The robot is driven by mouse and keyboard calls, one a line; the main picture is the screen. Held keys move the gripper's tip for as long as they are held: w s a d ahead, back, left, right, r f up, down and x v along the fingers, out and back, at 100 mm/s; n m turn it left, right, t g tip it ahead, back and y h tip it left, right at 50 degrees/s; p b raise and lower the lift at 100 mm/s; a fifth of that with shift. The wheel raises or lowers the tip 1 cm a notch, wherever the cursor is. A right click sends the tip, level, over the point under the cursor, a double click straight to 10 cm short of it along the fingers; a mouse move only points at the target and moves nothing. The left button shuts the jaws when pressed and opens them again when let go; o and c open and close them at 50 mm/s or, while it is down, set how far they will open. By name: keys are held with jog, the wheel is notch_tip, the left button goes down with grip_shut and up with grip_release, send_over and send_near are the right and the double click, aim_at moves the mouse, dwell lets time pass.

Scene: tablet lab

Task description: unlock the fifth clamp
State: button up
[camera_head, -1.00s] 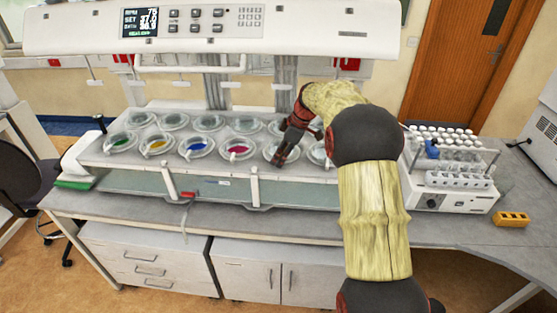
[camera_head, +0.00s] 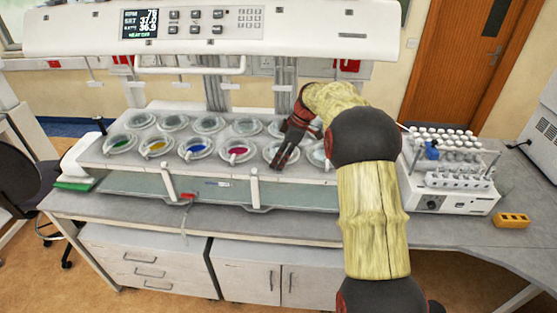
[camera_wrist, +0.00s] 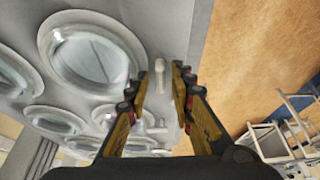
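The dissolution bath (camera_head: 100,159) has two rows of round lidded vessels. In the front row, the fifth vessel (camera_head: 268,148) has a clear lid and is partly covered by my gripper (camera_head: 278,166). In the wrist view, my gripper (camera_wrist: 160,78) is open, its two dark fingers pointing at the bath's rim. A small pale upright clamp (camera_wrist: 159,66) shows in the gap between the fingertips, beside a large round lid (camera_wrist: 90,58). I see no clear contact between fingers and clamp. Whether the clamp is locked cannot be told.
The control head (camera_head: 215,27) with its display overhangs the bath. Front vessels hold green, yellow, blue and magenta contents.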

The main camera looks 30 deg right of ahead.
jog(key=shift+o, duration=0.3)
jog(key=v, duration=0.8)
dwell(0.5)
